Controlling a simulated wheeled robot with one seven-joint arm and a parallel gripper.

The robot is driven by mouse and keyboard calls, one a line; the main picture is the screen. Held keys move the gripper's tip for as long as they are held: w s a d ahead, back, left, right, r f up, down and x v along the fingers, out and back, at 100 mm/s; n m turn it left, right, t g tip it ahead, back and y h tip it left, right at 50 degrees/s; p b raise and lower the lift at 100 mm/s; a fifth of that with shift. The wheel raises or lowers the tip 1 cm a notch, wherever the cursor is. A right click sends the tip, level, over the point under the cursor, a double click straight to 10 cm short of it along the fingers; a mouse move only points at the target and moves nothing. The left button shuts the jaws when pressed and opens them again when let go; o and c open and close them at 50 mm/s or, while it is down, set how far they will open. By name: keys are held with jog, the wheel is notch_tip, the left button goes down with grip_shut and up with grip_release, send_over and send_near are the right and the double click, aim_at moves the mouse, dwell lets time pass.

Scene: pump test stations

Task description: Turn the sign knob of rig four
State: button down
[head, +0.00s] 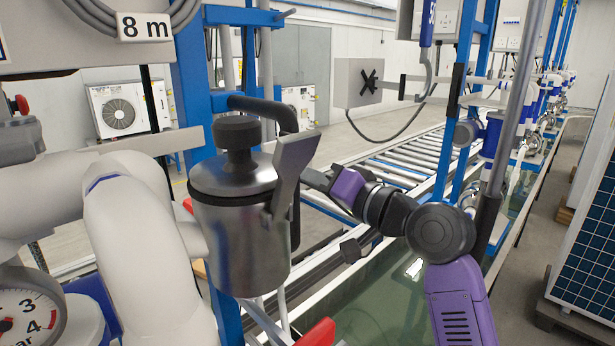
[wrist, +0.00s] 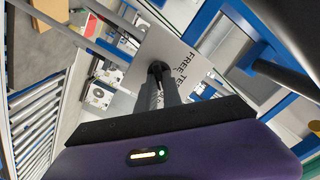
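In the wrist view a white sign plate (wrist: 188,52) stands ahead of my gripper (wrist: 159,74). A small dark sign knob (wrist: 157,66) sits on the plate between my fingertips. The two grey fingers lie close together and look shut on the knob. In the head view my purple and black wrist (head: 346,188) reaches left behind the grey lever of a metal pot. I see no rig number.
The metal pot (head: 240,225) with its black cap and handle stands close in front of my wrist. A pressure gauge (head: 28,315) is at lower left. A grey box (head: 358,83) with a black cross-shaped knob is farther back.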

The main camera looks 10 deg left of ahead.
jog(key=shift+f+b, duration=0.1)
jog(key=shift+b, duration=0.25)
jog(key=n+b, duration=0.8)
jog(key=shift+s+a+n, duration=0.1)
jog(key=shift+n, duration=0.2)
dwell(0.3)
jog(key=c, duration=1.5)
grip_release()
jog(key=shift+r, duration=0.2)
jog(key=b+v, duration=0.1)
jog(key=v, duration=0.7)
